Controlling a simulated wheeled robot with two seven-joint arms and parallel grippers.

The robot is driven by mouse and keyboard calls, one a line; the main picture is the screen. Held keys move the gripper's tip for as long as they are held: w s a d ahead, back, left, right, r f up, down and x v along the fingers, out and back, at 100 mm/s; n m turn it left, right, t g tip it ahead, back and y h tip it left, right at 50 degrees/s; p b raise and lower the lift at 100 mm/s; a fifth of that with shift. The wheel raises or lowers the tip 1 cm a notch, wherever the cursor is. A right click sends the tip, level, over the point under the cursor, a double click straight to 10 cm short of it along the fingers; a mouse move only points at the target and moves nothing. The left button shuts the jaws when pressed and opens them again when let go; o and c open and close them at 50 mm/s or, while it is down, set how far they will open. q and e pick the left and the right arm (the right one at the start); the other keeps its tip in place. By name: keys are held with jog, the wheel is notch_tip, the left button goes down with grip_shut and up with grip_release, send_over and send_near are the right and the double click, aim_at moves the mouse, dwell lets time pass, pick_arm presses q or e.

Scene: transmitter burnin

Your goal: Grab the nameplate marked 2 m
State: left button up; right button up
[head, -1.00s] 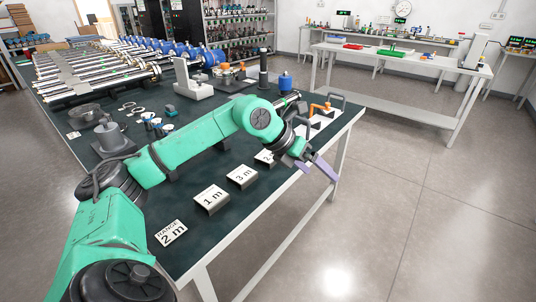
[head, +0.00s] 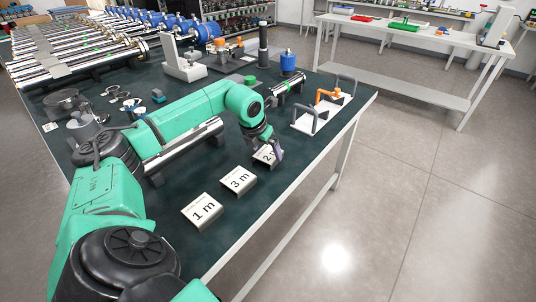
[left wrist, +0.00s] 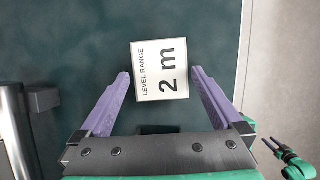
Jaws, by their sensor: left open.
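The nameplate marked 2 m (left wrist: 160,70) lies on the dark table top, its "LEVEL RANGE 2 m" text plain in the left wrist view. In the head view this nameplate (head: 265,156) is partly hidden by my left gripper (head: 273,148). In the left wrist view my left gripper (left wrist: 163,92) is open, with one purple finger on each side of the plate's near part and gaps between the fingers and the plate. The 3 m nameplate (head: 238,181) and the 1 m nameplate (head: 202,211) stand nearer along the table's edge.
A white board with grey and orange handles (head: 317,113) lies behind my left gripper. Long metal tubes (head: 75,62) fill the far left of the table (head: 300,160). A second white bench (head: 400,75) stands behind, with clear floor between.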

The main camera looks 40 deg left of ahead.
pick_arm(q)
jog(key=shift+x, duration=1.1)
jog(key=shift+r, duration=0.1)
jog(key=c, duration=1.2)
